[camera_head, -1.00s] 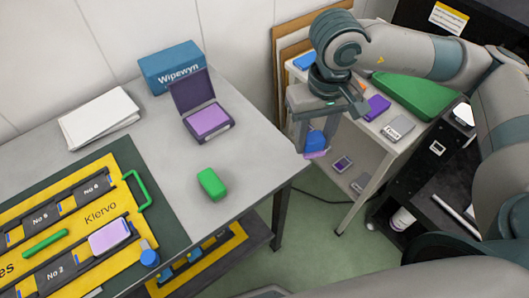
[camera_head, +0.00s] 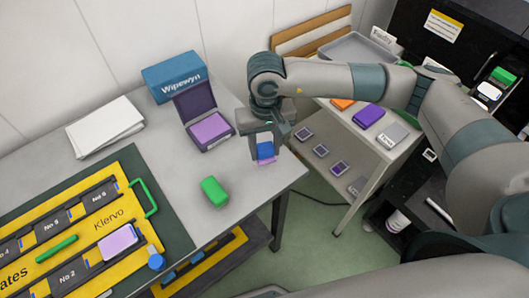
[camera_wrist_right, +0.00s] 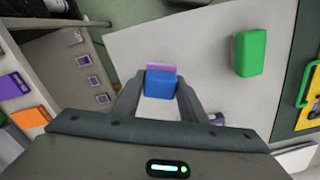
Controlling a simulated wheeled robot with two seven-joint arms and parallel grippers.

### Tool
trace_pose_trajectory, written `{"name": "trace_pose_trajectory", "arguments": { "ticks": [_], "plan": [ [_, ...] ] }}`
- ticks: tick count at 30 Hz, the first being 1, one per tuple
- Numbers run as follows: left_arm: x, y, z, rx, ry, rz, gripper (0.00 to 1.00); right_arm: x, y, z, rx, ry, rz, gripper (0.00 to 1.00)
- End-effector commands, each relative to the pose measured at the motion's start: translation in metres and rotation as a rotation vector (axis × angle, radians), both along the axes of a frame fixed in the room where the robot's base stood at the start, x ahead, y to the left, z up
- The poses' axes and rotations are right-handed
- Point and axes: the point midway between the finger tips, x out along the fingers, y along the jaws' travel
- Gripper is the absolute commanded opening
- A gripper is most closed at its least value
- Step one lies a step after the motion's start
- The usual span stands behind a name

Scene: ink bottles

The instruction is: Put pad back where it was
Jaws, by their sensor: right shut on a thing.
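My right gripper (camera_head: 266,152) is shut on a blue block (camera_head: 265,149) with a lilac layer on its lower side. It holds the block over the right part of the grey table (camera_head: 165,160). In the right wrist view the blue block (camera_wrist_right: 160,84) sits between the fingers (camera_wrist_right: 160,88), with the lilac strip (camera_wrist_right: 160,66) past it. An open dark purple case (camera_head: 208,125) with a lilac pad inside (camera_head: 209,128) stands left of the gripper. I cannot tell whether the held block is the task's pad. My left gripper is not in view.
A green block (camera_head: 214,191) stands on the table, left of and nearer than the gripper. A blue Wipewyn box (camera_head: 174,78) and white papers (camera_head: 105,126) lie behind. A yellow board (camera_head: 85,230) fills the left. A white shelf unit (camera_head: 376,160) stands right, across a gap.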

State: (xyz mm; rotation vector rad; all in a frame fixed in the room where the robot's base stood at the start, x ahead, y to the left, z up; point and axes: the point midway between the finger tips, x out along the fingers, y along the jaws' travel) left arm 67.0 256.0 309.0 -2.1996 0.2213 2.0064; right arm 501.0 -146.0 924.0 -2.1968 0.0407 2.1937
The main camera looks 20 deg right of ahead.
Motion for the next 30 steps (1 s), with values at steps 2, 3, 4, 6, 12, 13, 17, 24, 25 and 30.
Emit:
{"name": "trace_pose_trajectory", "arguments": {
  "ticks": [2, 3, 4, 6, 12, 13, 17, 24, 25, 30],
  "plan": [
    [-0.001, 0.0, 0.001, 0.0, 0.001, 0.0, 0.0, 0.001, 0.001, -0.001, 0.0, 0.0, 0.0, 0.17],
    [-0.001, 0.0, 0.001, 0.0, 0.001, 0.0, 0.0, 0.001, 0.001, -0.002, 0.0, 0.0, 0.0, 0.17],
    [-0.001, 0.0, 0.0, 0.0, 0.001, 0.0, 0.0, 0.001, 0.001, -0.002, 0.0, 0.0, 0.0, 0.17],
    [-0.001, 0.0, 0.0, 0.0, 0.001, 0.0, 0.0, 0.001, 0.001, -0.002, 0.0, 0.0, 0.0, 0.17],
    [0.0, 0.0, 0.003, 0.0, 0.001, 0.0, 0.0, 0.001, 0.001, -0.004, 0.0, 0.002, 0.0, 0.17],
    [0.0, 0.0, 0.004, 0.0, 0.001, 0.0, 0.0, 0.001, 0.001, -0.005, 0.0, 0.003, 0.0, 0.17],
    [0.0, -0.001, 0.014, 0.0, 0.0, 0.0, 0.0, 0.0, 0.001, -0.018, -0.001, 0.005, -0.002, 0.17],
    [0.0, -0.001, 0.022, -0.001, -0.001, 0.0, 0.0, 0.001, 0.001, -0.041, 0.001, 0.002, 0.0, 0.17],
    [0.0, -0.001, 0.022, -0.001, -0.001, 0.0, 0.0, 0.001, 0.001, -0.041, 0.001, 0.001, 0.0, 0.17],
    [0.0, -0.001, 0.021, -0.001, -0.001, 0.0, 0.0, 0.001, 0.001, -0.042, 0.001, 0.0, 0.0, 0.17]
  ]
}}
